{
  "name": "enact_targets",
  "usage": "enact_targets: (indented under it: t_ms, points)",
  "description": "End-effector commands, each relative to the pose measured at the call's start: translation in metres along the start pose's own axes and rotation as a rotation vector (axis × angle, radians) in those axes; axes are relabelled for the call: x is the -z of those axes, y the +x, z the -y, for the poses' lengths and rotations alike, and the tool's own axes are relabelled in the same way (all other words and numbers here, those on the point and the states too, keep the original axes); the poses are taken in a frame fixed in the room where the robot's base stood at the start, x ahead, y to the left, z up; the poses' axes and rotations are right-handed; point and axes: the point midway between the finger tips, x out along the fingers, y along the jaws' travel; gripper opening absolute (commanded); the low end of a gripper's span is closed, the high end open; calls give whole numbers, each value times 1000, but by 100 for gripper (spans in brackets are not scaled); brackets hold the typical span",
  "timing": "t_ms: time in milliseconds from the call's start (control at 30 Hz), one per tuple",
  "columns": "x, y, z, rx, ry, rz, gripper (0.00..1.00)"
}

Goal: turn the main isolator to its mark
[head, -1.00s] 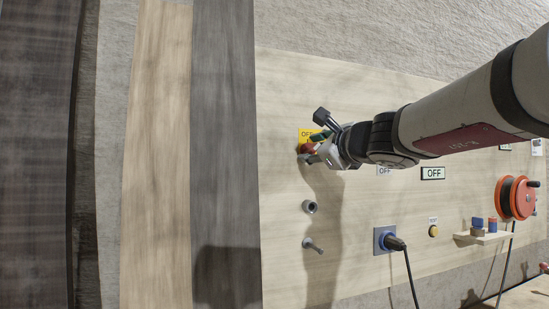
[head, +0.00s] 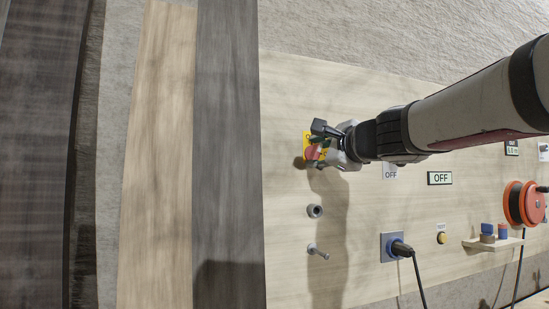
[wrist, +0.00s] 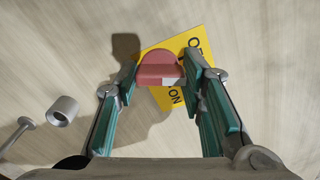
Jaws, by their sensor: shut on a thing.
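The main isolator is a red knob (wrist: 160,68) on a yellow plate (wrist: 192,50) fixed to a pale wooden board (head: 400,110). The plate carries black lettering, with "ON" readable in the wrist view. In the wrist view my gripper (wrist: 160,78) has its two green-padded fingers on either side of the knob, shut on it. A small white patch shows on the knob's near edge. The plate looks tilted in the wrist view. In the head view the knob (head: 312,153) is partly hidden by my gripper (head: 318,146).
Below the isolator, a grey round socket (head: 315,211) and a peg (head: 318,251) stick out. To the right are a blue outlet with a black plug (head: 402,249), "OFF" signs (head: 440,178), a yellow button (head: 442,238), a small shelf (head: 494,243) and an orange reel (head: 524,203).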

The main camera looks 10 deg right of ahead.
Motion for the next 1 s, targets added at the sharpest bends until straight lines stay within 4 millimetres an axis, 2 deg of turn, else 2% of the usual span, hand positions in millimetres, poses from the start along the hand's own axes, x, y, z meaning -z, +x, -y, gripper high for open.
enact_targets:
  t_ms: [533, 567, 667, 700, 1000]
  points:
    - [1, 1, -2, 0, -383, 1, 0]
    - [0, 1, -2, -1, -378, 1, 43]
    - [0, 0, -1, 0, -375, 1, 66]
    - [0, 0, -1, 0, -375, 1, 70]
    - [0, 0, 0, 0, -373, 0, 70]
